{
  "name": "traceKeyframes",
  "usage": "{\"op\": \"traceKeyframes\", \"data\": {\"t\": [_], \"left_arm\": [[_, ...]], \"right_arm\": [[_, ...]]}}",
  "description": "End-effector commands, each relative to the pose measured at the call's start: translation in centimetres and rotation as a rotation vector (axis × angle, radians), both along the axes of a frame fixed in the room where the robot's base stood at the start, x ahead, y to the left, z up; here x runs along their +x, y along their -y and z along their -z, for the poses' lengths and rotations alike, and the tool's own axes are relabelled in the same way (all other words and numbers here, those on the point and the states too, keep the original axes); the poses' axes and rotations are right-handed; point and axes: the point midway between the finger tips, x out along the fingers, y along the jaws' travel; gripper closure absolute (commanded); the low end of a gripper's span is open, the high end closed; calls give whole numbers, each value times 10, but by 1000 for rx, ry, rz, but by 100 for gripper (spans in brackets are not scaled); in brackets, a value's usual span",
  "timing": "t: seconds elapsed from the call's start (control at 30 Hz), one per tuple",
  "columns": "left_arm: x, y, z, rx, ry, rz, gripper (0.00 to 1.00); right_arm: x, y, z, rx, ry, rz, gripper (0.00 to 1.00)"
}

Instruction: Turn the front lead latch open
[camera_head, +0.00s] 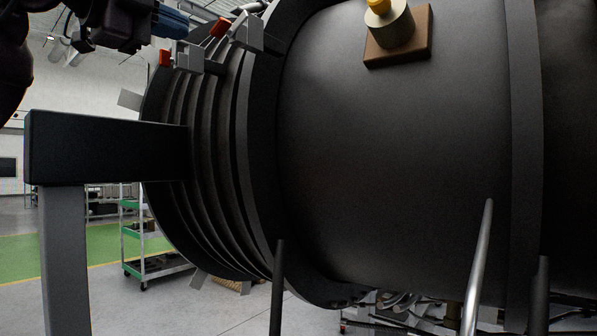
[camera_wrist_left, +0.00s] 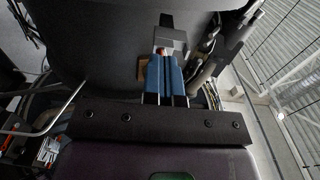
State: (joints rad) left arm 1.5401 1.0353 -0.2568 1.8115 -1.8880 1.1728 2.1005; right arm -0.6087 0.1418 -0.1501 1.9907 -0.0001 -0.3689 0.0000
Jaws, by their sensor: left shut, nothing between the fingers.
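Two grey latches with red tips sit at the top of the ribbed dark engine casing in the head view. One grey latch (camera_head: 247,33) has its red tip (camera_head: 220,27) up and to the left. The other grey latch (camera_head: 188,59) is lower left, with its red tip (camera_head: 165,58) at its left end. I cannot tell which is the front lead one. My left gripper (camera_head: 180,22), with blue fingers, is shut and empty, close above them. In the left wrist view the gripper (camera_wrist_left: 165,58) points at a grey latch (camera_wrist_left: 174,36); a bit of red shows at the fingertips. Contact is unclear.
The big dark engine casing (camera_head: 400,150) fills the right. A dark beam on a grey post (camera_head: 65,250) stands at left. A brown block with a yellow-topped knob (camera_head: 420,40) sits on the casing. A green-grey cart (camera_head: 150,255) stands behind on open floor.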

Motion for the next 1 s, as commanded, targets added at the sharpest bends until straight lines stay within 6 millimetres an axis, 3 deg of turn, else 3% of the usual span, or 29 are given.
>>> {"op": "traceKeyframes", "data": {"t": [0.4, 1.0], "left_arm": [[28, 22, -1, -1, 1, 0, 100], [32, 25, 2, 1, -3, 1, 100]], "right_arm": [[4, 0, -12, -1, 11, -3, 57], [7, -1, -11, -1, 14, -4, 57]]}}
